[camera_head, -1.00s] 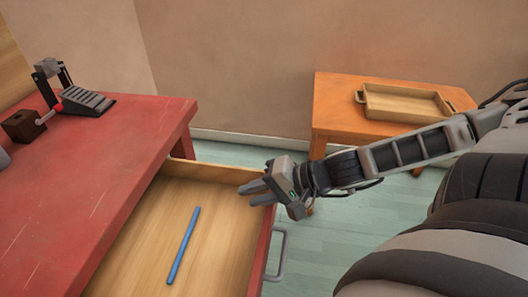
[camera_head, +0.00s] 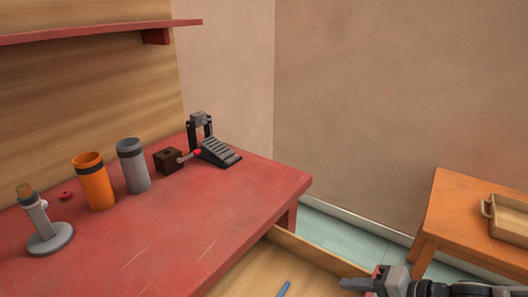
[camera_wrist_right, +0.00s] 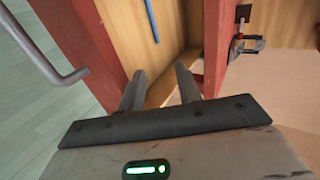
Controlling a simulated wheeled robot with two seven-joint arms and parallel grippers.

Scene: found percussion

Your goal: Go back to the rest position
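My right gripper (camera_head: 362,283) is at the bottom right of the head view, by the right side of the open drawer (camera_head: 262,268). In the right wrist view, the right gripper (camera_wrist_right: 158,84) has its two fingers apart with nothing between them. A blue stick (camera_head: 284,289) lies in the drawer, cut by the lower edge of the head view; it also shows at the top of the wrist view (camera_wrist_right: 152,18). My left gripper is not in view.
The red table (camera_head: 200,225) holds a pedal (camera_head: 217,150) with a dark block (camera_head: 168,160), a grey cup (camera_head: 133,170), an orange cup (camera_head: 95,185) and a grey stand (camera_head: 50,238). A red shelf (camera_head: 100,31) hangs above. An orange table (camera_head: 455,205) with a wooden tray (camera_head: 508,220) stands right.

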